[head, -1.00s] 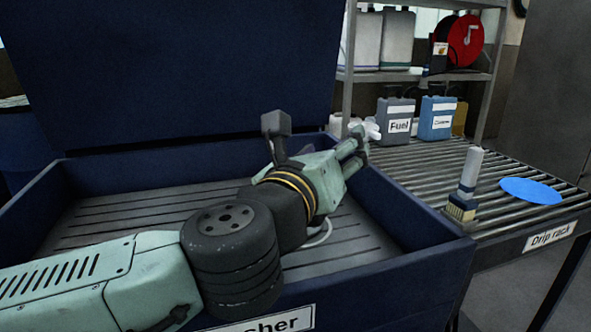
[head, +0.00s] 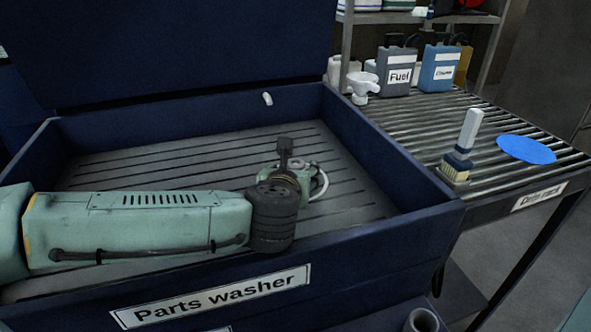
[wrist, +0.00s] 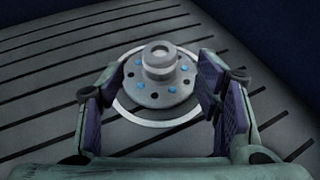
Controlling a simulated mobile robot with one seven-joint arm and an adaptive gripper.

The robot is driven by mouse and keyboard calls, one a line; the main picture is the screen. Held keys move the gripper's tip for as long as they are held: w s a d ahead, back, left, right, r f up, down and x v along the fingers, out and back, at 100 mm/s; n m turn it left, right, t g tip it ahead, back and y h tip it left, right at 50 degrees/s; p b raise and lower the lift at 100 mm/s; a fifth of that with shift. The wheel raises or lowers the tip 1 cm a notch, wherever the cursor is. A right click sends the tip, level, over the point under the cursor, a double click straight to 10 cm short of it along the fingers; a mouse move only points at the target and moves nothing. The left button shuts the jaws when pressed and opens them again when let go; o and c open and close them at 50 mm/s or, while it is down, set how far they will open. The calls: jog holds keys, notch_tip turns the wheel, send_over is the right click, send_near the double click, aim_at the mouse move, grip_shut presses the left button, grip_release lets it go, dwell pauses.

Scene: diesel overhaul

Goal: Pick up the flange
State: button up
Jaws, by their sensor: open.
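The flange (wrist: 158,80) is a round grey plate with a raised hub, dark holes and several blue spots. In the wrist view it lies on the slatted floor of the parts washer (wrist: 60,70), with a pale ring around it on the floor. My gripper (wrist: 160,88) is open, with one finger to the left and one to the right of the flange. I cannot tell whether either finger touches it. In the head view my gripper is inside the washer, its fingers hidden by my arm. The flange is hidden there; only a pale curved edge (head: 321,186) shows beside the gripper.
The washer's blue walls (head: 400,165) surround my gripper. The washer floor left of my arm is clear.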

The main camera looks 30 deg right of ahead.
aim_at(295, 164)
jog(key=x, duration=0.5)
jog(key=shift+w+d, duration=0.2)
jog(key=shift+w, duration=0.05)
grip_shut()
dwell(0.6)
